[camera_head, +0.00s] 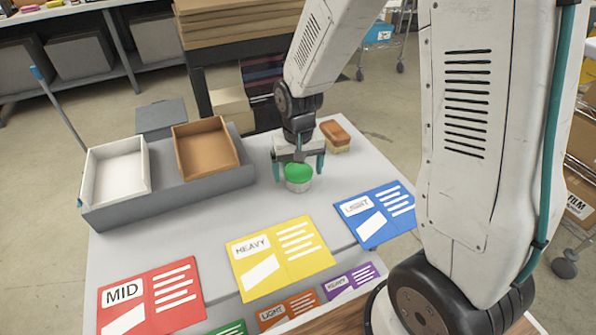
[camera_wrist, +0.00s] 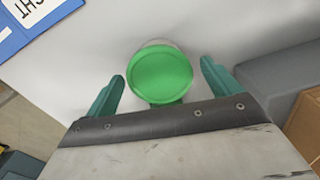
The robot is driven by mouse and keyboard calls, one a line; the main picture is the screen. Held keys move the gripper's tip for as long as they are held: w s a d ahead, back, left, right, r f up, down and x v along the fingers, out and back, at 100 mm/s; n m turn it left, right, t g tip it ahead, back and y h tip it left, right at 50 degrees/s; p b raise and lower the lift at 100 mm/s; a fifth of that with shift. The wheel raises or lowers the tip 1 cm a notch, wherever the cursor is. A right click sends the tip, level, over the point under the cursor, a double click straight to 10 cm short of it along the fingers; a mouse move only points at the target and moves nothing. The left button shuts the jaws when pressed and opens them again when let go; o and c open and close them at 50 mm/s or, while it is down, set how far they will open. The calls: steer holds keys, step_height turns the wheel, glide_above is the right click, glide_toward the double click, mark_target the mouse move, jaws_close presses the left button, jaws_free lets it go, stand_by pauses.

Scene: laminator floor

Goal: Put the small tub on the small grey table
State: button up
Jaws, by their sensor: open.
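The small tub (camera_head: 298,184) is clear with a green lid and stands upright on the light grey worktable (camera_head: 235,205). My gripper (camera_head: 298,168) is open above it, with a teal finger on either side of the lid. In the wrist view the tub's round green lid (camera_wrist: 161,75) lies between and slightly beyond the open fingers (camera_wrist: 163,84), with a gap on both sides. A small grey table (camera_head: 160,117) appears to stand behind the worktable at the left; only its flat top shows, partly hidden by the trays.
A grey holder (camera_head: 170,199) carries a white tray (camera_head: 117,172) and a brown tray (camera_head: 205,150). A brown-topped block (camera_head: 335,136) sits just right of my gripper. Coloured cards, such as the yellow one (camera_head: 280,255), cover the worktable's front. A dark rack with boxes stands behind.

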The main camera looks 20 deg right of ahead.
mark_target(298, 171)
step_height(298, 171, up, 11)
steer(key=s+d+r, duration=0.1)
steer(key=s+r, duration=0.2)
steer(key=s, duration=0.4)
steer(key=s+d+r+n, duration=0.1)
steer(key=s+r, duration=0.3)
steer(key=s, duration=0.4)
steer(key=s+d+r+t, duration=0.1)
steer(key=s+r, duration=0.3)
steer(key=s, duration=0.4)
steer(key=shift+r+n, duration=0.15)
steer(key=shift+n, duration=0.25)
steer(key=shift+d, duration=0.1)
